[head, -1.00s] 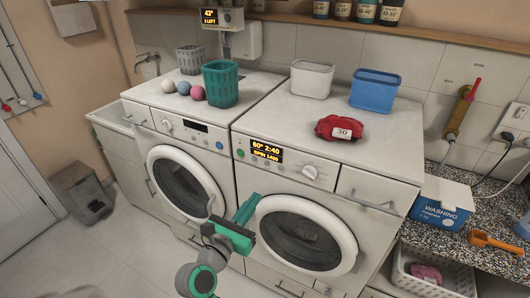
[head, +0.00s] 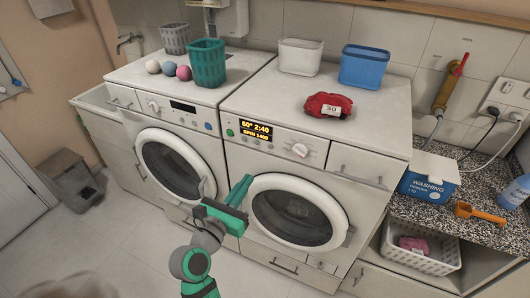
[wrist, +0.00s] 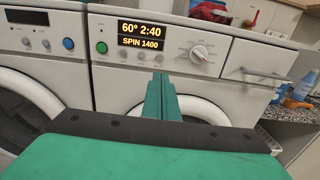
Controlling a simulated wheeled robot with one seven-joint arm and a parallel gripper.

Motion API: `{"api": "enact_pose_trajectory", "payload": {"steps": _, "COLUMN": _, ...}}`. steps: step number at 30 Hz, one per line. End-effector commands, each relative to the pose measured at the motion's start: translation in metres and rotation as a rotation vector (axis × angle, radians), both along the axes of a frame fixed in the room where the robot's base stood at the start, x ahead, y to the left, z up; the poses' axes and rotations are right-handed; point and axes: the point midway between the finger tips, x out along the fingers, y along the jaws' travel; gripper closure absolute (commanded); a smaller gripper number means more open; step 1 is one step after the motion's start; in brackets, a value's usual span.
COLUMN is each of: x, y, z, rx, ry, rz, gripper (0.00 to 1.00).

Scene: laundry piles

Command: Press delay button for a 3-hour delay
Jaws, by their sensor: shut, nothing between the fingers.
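The right washing machine (head: 330,165) has a lit display (head: 257,131) reading 60° 2:40 and SPIN 1400. The display is larger in the wrist view (wrist: 141,35). A row of small round grey buttons (wrist: 140,56) sits just under it; their labels are too small to read, so I cannot tell which is delay. A green button (wrist: 102,47) is left of the display and a round dial (wrist: 200,52) is to its right. My gripper (head: 245,182) is shut and empty, in front of this machine and below its panel. Its green fingers (wrist: 160,82) point toward the panel.
The left washing machine (head: 135,98) has a dark display and a blue button (head: 208,127). The counter (head: 445,190) at right holds a washing powder box (head: 430,178).

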Motion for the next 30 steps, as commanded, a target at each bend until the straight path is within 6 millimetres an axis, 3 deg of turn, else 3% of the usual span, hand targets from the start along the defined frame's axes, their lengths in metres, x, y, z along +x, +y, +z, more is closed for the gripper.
{"api": "enact_pose_trajectory", "payload": {"steps": 14, "x": 0.010, "y": -0.007, "z": 0.000, "rx": 0.000, "ry": 0.000, "rz": -0.003, "gripper": 1.00}}
{"api": "enact_pose_trajectory", "payload": {"steps": 30, "x": 0.092, "y": -0.052, "z": 0.001, "rx": 0.000, "ry": 0.000, "rz": 0.000, "gripper": 1.00}}
